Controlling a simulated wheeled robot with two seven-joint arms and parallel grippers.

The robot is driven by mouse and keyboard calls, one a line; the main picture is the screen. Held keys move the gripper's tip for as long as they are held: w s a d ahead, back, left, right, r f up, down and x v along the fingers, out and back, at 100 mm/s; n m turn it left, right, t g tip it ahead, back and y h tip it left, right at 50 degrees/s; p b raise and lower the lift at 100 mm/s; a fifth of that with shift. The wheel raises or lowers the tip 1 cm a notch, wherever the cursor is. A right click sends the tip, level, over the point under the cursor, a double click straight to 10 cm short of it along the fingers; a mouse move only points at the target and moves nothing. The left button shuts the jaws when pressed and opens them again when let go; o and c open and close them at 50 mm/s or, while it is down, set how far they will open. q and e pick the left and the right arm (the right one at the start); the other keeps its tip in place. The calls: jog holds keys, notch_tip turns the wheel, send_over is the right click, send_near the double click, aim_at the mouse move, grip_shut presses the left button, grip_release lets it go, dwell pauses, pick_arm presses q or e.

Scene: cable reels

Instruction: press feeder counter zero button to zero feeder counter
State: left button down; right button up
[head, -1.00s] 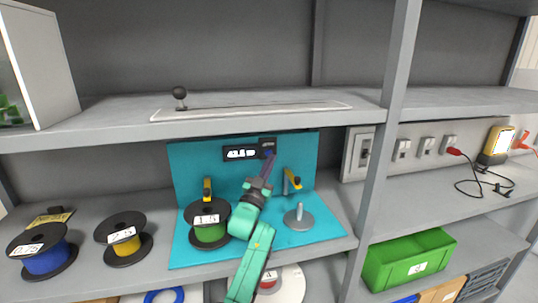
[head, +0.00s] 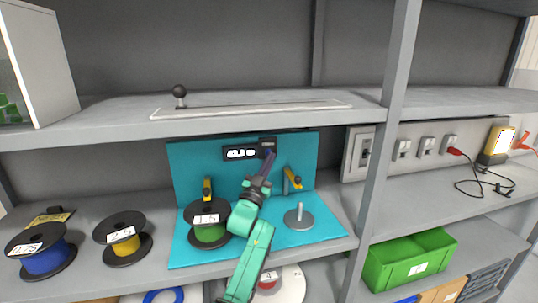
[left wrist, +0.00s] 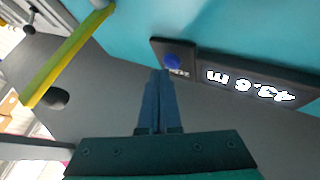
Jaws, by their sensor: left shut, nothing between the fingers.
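The feeder counter is a dark box with a lit white display (head: 240,153) on the teal back panel. In the left wrist view the display (left wrist: 250,85) appears upside down, reading about 43.6 m. The zero button (left wrist: 172,61) is a small round blue spot at the end of the counter, with a small label beside it. My left gripper (head: 270,153) is shut and empty, its slim blue fingers at the button end of the counter. In the left wrist view the fingertips (left wrist: 159,72) sit just beside the button; I cannot tell whether they touch. My right gripper is out of view.
A green reel (head: 210,234) stands below on the teal base, left of my arm. A grey spindle (head: 299,217) stands right of it. Yellow arms (head: 207,188) stick out from the panel. Blue (head: 45,259) and yellow (head: 124,243) reels stand at left. A shelf edge runs above.

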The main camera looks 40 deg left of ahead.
pick_arm(q)
jog(key=shift+w+a+b, duration=0.25)
jog(key=shift+a+b, duration=0.1)
dwell(0.4)
dwell(0.3)
jog(key=shift+s+d+p, duration=0.5)
jog(key=shift+d, duration=0.15)
jog(key=s+d+p, duration=0.1)
jog(key=d, duration=0.1)
jog(key=s+d+p, duration=0.1)
jog(key=d, duration=0.1)
jog(key=shift+s+p, duration=0.3)
jog(key=shift+s, duration=0.1)
dwell(0.6)
